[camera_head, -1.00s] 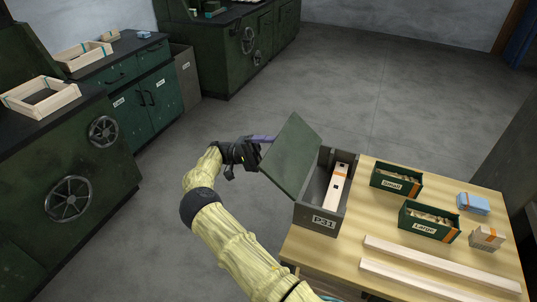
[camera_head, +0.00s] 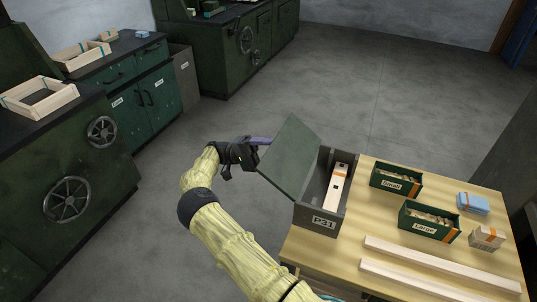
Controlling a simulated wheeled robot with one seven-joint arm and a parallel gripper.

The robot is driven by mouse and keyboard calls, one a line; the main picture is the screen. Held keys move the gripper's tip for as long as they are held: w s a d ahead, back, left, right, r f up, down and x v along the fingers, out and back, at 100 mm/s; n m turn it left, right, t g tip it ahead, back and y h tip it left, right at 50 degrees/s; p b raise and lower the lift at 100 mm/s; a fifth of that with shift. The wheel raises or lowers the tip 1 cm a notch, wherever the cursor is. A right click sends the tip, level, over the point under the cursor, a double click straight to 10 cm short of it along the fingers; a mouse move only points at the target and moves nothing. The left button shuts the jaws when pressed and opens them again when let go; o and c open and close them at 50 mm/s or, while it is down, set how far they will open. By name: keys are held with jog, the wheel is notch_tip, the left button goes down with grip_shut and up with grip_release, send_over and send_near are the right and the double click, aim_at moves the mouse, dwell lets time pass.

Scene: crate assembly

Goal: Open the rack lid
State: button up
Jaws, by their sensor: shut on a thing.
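The rack (camera_head: 318,221) is a grey box labelled P31 at the left end of the wooden table. Its green lid (camera_head: 289,158) stands raised and tilted out over the left side, so the inside shows. A pale wooden piece with an orange band (camera_head: 338,190) lies inside. My gripper (camera_head: 258,143) is at the left of the lid, by its outer face and far part. A purple part shows at the fingers, which are shut; the exact contact is partly hidden by the lid.
Green boxes marked Small (camera_head: 395,183) and Large (camera_head: 428,224) stand right of the rack on the table (camera_head: 330,255). Two long wooden strips (camera_head: 440,263) lie in front. A blue pack (camera_head: 473,203) is at the right. Open floor lies left of the table.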

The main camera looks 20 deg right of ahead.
jog(key=shift+s+d+r, duration=0.1)
jog(key=shift+d+r, duration=0.15)
jog(key=shift+c, duration=1.1)
notch_tip(320, 180, up, 9)
jog(key=shift+a+f+p, duration=0.1)
jog(key=shift+p, duration=0.9)
jog(key=shift+c, duration=0.6)
jog(key=shift+a+r, duration=0.15)
jog(key=shift+r, duration=0.2)
